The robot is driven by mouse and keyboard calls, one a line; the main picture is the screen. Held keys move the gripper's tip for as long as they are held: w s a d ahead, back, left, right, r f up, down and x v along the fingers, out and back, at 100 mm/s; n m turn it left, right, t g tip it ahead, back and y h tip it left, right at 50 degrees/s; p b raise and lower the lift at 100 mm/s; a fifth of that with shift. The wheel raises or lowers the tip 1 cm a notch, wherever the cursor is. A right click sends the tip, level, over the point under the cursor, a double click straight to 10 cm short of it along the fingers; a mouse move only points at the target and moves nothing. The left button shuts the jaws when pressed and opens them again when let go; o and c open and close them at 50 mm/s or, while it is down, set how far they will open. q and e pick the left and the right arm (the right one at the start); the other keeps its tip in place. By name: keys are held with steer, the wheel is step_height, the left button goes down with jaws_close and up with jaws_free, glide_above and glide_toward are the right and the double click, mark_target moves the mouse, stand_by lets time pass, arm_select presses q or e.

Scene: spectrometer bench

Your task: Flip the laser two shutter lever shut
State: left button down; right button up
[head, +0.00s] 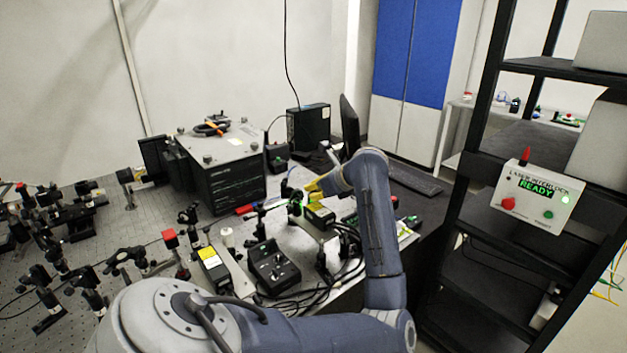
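One arm of mine comes in from the lower left, bends at the lower middle and rises to a wrist above the bench. Its gripper (328,183) is at the far end, mostly hidden by the wrist, so its fingers cannot be made out. It is close above a small dark box with a yellow label (318,214). A second yellow-labelled box (213,265) lies nearer, at the left of the black control box. I cannot tell which is laser two, and no shutter lever is clear. My other gripper is not in view.
Optics mounts (60,260) crowd the bench at left. A black control box (273,266) and loose cables lie below the wrist. A large dark instrument (222,165) stands behind. An interlock panel (537,197) reading READY is on the black rack at right.

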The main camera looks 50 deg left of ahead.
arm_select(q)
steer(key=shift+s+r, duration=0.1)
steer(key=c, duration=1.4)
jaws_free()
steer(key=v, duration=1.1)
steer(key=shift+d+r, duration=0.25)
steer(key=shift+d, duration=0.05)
